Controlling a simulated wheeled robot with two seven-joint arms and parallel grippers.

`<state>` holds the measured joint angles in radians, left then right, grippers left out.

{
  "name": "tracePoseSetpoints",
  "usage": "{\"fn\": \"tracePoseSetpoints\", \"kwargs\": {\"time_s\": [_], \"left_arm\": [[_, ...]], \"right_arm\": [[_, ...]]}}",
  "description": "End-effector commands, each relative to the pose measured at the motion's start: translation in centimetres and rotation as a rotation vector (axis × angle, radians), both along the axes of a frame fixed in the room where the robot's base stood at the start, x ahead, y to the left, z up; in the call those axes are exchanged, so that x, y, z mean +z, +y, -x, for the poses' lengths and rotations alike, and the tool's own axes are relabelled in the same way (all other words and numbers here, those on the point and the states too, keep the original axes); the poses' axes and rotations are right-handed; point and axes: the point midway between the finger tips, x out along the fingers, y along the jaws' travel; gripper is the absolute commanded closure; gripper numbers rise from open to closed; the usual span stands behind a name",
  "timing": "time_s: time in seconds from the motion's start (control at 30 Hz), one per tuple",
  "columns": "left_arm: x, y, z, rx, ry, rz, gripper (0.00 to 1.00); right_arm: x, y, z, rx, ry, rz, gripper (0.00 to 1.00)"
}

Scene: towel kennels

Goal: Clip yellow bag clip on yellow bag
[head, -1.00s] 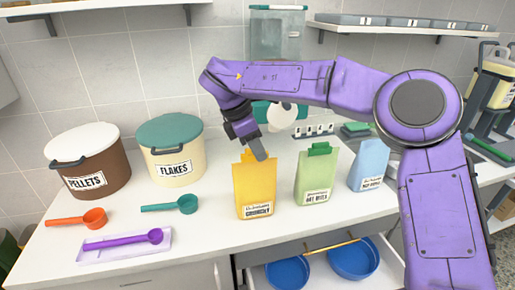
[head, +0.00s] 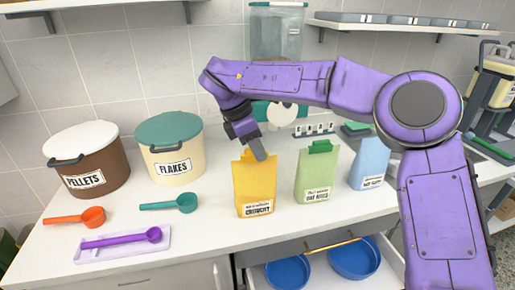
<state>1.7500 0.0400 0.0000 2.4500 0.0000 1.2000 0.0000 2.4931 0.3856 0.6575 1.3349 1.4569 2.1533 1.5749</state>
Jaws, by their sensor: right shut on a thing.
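The yellow bag (head: 255,184) stands upright on the white counter, with a white label near its bottom. My right gripper (head: 259,155) is at the bag's top edge, pointing down, and is shut on the yellow bag clip. The clip is mostly hidden by the fingers and blends with the yellow of the bag top, so I cannot tell whether it grips the bag. My left gripper is not in view.
A green bag (head: 316,178) with a green clip (head: 320,147) and a blue bag (head: 369,165) stand to the right. Two lidded tubs (head: 98,182) (head: 182,167) and several scoops are at left. An open drawer (head: 245,281) holds blue bowls below.

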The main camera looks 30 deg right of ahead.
Motion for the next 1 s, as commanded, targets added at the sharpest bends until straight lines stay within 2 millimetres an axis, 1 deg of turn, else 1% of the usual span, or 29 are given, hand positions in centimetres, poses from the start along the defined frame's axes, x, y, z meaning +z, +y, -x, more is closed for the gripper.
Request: {"fn": "tracePoseSetpoints", "kwargs": {"time_s": [0.6, 1.0], "left_arm": [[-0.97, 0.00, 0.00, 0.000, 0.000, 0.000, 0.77], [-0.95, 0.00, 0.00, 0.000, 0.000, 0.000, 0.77]], "right_arm": [[-0.64, -0.01, 0.00, 0.000, -0.001, 0.000, 1.00], [-0.60, 0.00, 0.00, 0.000, 0.000, 0.000, 1.00]]}}
